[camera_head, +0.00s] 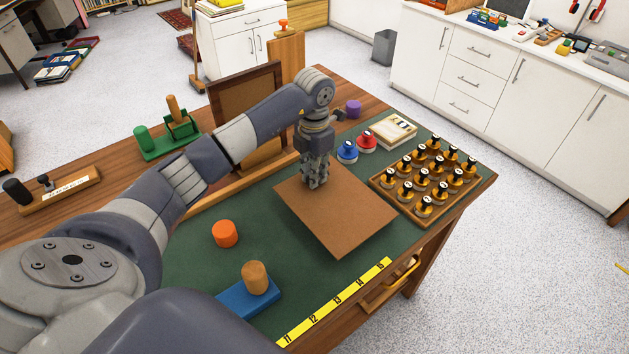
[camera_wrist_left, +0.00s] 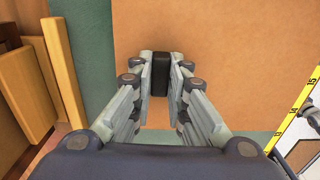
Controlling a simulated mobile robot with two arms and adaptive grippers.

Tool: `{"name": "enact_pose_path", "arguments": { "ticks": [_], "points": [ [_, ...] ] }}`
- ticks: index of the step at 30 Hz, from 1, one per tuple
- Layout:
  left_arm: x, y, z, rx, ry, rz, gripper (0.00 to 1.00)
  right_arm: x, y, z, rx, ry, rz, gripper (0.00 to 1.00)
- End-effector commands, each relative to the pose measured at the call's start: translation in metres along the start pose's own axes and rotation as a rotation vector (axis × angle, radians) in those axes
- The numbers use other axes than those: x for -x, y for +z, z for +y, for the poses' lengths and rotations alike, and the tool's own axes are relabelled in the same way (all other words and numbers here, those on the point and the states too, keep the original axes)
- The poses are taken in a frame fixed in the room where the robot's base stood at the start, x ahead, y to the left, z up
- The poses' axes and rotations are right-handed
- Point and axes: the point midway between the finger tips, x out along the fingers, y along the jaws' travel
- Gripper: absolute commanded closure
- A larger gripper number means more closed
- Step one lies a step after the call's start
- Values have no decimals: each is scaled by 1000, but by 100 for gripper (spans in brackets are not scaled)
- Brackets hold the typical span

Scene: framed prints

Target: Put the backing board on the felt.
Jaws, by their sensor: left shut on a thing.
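The backing board (camera_head: 335,215) is a flat, square brown sheet over the green felt (camera_head: 190,270). It also fills much of the left wrist view (camera_wrist_left: 230,50). My left gripper (camera_head: 315,182) points down at the board's far left part, its fingers shut on a small black grip (camera_wrist_left: 160,75) on the board. The board looks roughly level; I cannot tell whether it touches the felt or is held just above it. My right gripper is not in view.
A wooden tray (camera_head: 383,184) of several black-topped pieces stands right of the board. Blue (camera_head: 347,153) and red (camera_head: 366,142) knobbed items sit behind it. An orange cylinder (camera_head: 225,233) and blue block (camera_head: 250,301) stand front left. A yellow measuring strip (camera_head: 335,301) runs along the front edge.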

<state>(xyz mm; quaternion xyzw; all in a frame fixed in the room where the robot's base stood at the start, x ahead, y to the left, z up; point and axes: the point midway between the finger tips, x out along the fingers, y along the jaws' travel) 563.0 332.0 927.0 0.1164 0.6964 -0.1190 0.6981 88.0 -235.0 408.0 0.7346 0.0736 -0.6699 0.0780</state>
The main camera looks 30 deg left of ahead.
Motion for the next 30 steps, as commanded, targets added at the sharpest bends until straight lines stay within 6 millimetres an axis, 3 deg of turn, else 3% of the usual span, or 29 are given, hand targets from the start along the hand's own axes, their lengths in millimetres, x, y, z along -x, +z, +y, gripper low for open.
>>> {"name": "enact_pose_path", "arguments": {
  "ticks": [6, 12, 13, 15, 25, 30],
  "points": [
    [-32, -2, -2, -1, -4, 5, 100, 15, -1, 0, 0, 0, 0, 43],
    [-34, -1, -2, -2, -2, 2, 100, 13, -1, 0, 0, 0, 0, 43],
    [-34, -1, -2, -2, -2, 3, 78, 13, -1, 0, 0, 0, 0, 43],
    [-34, -1, -2, -2, -2, 3, 65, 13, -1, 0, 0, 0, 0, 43],
    [-33, -1, -2, -1, -1, 3, 65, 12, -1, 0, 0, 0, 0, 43],
    [-17, 0, 0, -1, 1, -1, 65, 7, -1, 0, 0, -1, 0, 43]
  ]
}}
